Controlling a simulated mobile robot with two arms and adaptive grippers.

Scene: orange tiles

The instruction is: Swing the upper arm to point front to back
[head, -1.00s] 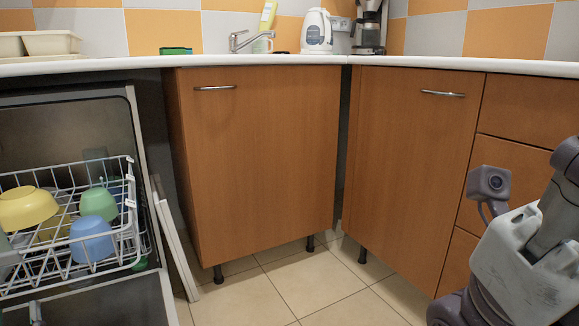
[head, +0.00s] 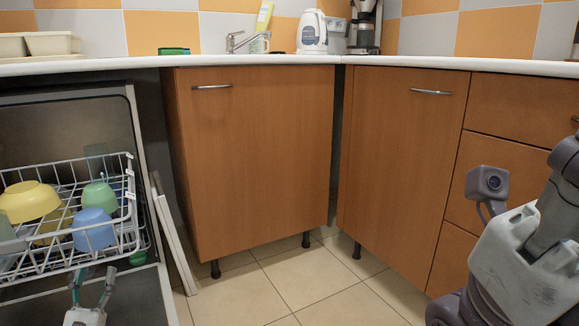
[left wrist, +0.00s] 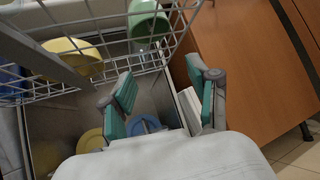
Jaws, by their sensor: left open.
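An open dishwasher stands at the left of the head view, with its white wire rack (head: 128,215) pulled out. A dark grey bar (left wrist: 45,58) crosses the upper left of the left wrist view beside the rack wires; it may be the upper arm, but I cannot tell its full length or direction. In the head view the rack hides any arm under it. My left gripper (head: 92,285) is open and empty, just below the rack's front. Its two teal-padded fingers also show in the left wrist view (left wrist: 162,92), apart from the bar. My right gripper is out of view.
The rack holds a yellow bowl (head: 30,201), a green cup (head: 100,196) and a blue cup (head: 93,229). Lower down are a yellow dish (left wrist: 90,140) and a blue one (left wrist: 143,125). A brown cabinet (head: 255,160) stands right; tiled floor (head: 300,285) is free.

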